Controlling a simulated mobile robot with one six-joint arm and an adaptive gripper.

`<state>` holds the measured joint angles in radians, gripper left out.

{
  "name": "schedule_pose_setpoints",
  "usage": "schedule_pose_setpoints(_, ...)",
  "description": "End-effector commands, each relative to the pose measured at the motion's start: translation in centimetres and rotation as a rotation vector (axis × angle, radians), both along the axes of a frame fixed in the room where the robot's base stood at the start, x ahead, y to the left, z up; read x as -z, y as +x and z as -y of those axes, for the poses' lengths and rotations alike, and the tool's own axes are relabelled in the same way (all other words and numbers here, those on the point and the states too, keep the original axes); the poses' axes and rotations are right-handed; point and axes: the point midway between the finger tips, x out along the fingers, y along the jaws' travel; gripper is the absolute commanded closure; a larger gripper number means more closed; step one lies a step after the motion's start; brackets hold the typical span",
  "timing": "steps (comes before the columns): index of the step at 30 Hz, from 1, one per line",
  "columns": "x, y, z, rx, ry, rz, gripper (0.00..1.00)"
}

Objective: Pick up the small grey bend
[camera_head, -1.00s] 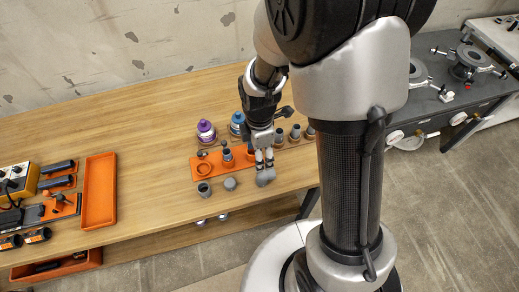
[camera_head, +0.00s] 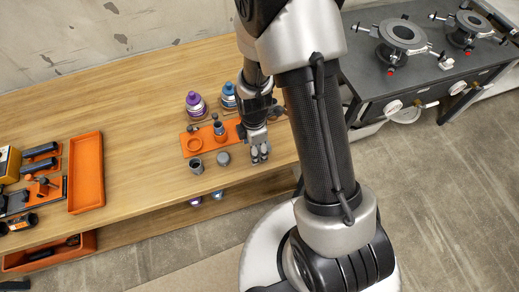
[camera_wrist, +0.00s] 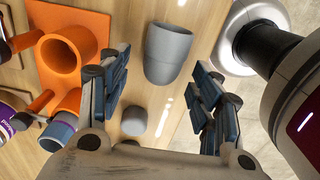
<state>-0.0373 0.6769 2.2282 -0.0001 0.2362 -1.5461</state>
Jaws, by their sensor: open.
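Two grey pipe pieces stand on the wooden table in front of the orange holder. The larger, open-topped piece (camera_head: 196,166) is at the left and also shows in the wrist view (camera_wrist: 168,54). The smaller grey piece (camera_head: 223,158) is to its right and shows low between the fingers in the wrist view (camera_wrist: 133,121). I cannot tell clearly which is the small grey bend. My gripper (camera_head: 260,154) is open and empty, right of both pieces in the head view. Its two fingers (camera_wrist: 158,92) frame the smaller piece in the wrist view, apart from it.
The orange holder (camera_head: 203,137) with a ring and grey fittings lies just behind. Purple-topped (camera_head: 195,104) and blue-topped (camera_head: 228,96) containers stand behind it. An orange tray (camera_head: 87,173) lies left, with bare table between. A dark workbench (camera_head: 440,70) stands right.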

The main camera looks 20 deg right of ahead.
Motion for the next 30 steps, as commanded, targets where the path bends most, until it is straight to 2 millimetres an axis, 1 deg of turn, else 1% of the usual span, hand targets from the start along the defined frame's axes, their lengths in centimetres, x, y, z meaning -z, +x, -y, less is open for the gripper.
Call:
schedule_pose_setpoints(1, 1.4, -0.1, 0.1, 0.001, 0.000, -0.004, 0.42)
schedule_pose_setpoints(4, 2.6, 0.0, 0.1, 0.000, 0.000, -0.002, 0.42)
schedule_pose_setpoints(6, 2.9, 0.0, 0.1, 0.000, 0.000, -0.001, 0.42)
schedule_pose_setpoints(12, 2.7, 0.0, 0.1, 0.000, 0.000, 0.000, 0.42)
schedule_pose_setpoints(30, 2.7, 0.0, 0.1, 0.001, 0.000, 0.000, 0.82)
